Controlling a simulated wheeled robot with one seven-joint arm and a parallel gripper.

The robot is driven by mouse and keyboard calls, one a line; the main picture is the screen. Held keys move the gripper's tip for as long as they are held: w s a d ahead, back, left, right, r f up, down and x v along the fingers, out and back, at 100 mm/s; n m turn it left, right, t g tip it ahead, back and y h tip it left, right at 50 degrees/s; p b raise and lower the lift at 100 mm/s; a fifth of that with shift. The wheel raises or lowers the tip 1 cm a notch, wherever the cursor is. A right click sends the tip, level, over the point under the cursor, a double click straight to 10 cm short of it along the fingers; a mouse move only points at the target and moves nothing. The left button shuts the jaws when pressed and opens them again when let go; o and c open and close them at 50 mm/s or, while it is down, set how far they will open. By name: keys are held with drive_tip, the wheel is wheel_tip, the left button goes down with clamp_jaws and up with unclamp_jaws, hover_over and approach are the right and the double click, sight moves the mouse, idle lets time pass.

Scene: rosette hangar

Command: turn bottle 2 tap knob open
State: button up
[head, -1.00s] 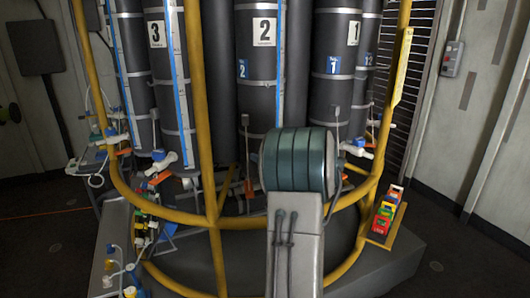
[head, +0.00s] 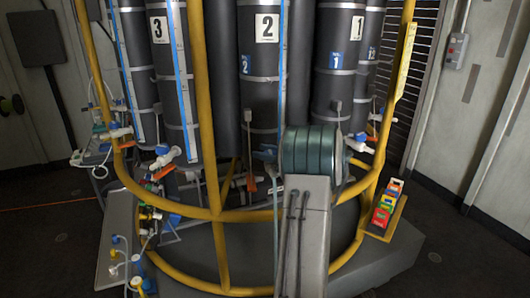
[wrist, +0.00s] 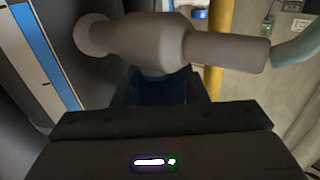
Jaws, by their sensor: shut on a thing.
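Bottle 2 (head: 262,75) is the dark grey cylinder with a white "2" plate, in the middle of the head view. Its pale tap body (wrist: 150,40) crosses the top of the wrist view, with a spout to the right. Below it, a dark blue knob (wrist: 160,90) sits between the dark fingers of my gripper (wrist: 160,95), which is shut on it. The knob is in shadow, so its exact angle is unclear.
Bottle 3 (head: 175,85) and bottle 1 (head: 333,75) stand either side, each with a blue-knobbed tap. A yellow tubular frame (head: 205,100) rings the bottles close to my arm. Coloured boxes (head: 385,205) sit on a shelf at right. Open floor lies at right.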

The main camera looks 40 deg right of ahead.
drive_tip(key=shift+r, duration=0.1)
drive_tip(key=o, duration=1)
drive_tip(key=b+v, duration=0.1)
drive_tip(key=v, duration=1.2)
drive_tip(key=shift+s+d, duration=0.2)
drive_tip(key=shift+s, duration=0.15)
